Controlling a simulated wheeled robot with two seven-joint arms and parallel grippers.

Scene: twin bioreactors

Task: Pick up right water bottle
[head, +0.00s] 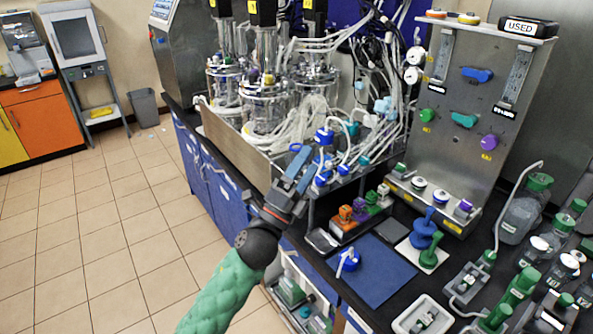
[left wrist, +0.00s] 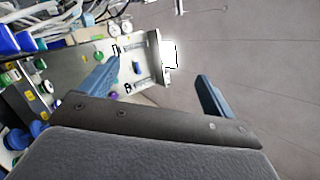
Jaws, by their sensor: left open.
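In the head view, a large clear bottle with a green cap (head: 526,207) stands on the bench at the right, with a tube at its neck. Smaller green-capped bottles (head: 560,228) stand to its right, partly cut off by the picture edge. I cannot tell for sure which one is the right water bottle. My left gripper (head: 302,172) is raised at the bench's front edge, far left of these bottles. In the left wrist view, its blue fingers (left wrist: 160,68) are spread with nothing between them. My right gripper does not show.
Glass bioreactors (head: 267,105) with many tubes stand at the back left. A blue mat (head: 375,272) lies on the bench with a blue-topped item on it.

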